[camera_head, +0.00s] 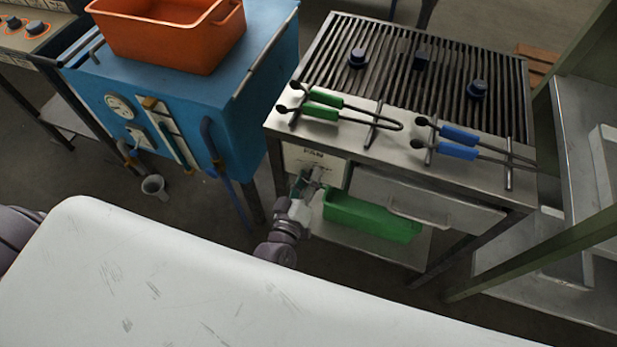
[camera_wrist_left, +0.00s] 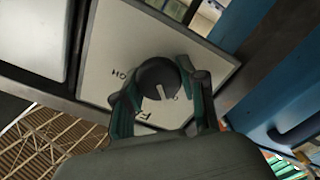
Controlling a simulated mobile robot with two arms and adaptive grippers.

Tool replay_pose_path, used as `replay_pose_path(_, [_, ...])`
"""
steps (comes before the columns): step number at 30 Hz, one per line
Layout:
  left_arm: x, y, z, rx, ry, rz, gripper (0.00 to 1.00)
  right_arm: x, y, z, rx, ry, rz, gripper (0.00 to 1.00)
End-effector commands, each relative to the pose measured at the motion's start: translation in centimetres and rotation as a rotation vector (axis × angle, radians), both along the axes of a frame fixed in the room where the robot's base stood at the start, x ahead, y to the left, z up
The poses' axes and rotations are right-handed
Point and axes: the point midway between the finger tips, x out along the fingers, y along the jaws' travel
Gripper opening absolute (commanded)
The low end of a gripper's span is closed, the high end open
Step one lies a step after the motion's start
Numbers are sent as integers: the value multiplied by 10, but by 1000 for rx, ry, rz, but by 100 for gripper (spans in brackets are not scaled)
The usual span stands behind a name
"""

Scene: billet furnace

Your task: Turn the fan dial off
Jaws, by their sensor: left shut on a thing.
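The fan dial (camera_wrist_left: 158,76) is a round dark knob with a pale pointer line, on a light panel (camera_wrist_left: 108,62) with partly hidden lettering in the left wrist view. In the head view the panel (camera_head: 331,163) reads "FAN" on the front of the grill table. My left gripper (camera_head: 309,182) reaches up to this panel from below. In the left wrist view its green-padded fingers (camera_wrist_left: 160,92) stand on both sides of the dial, shut on it. In the head view the dial is hidden behind the gripper. My right gripper is not in view.
The grill table (camera_head: 400,172) carries green-handled tongs (camera_head: 324,98) and blue-handled tongs (camera_head: 459,134). A green bin (camera_head: 370,216) sits on its lower shelf, right of my gripper. A blue cabinet (camera_head: 230,125) with an orange tub (camera_head: 170,35) stands left. A metal rack (camera_head: 580,150) stands right.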

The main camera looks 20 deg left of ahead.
Motion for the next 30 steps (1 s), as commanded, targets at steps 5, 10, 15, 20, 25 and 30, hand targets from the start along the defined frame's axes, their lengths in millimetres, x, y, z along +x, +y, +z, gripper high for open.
replay_pose_path(5, [0,0,0,-29,1,0,6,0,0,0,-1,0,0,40])
replay_pose_path(10, [0,0,0,-36,1,0,6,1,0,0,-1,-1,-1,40])
replay_pose_path(15, [0,0,0,-36,2,1,6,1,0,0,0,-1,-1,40])
replay_pose_path(20, [0,0,0,-36,2,1,56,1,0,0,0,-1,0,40])
replay_pose_path(25, [0,0,0,-35,1,0,67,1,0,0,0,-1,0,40])
replay_pose_path(30, [0,0,0,-34,1,0,67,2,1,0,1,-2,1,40])
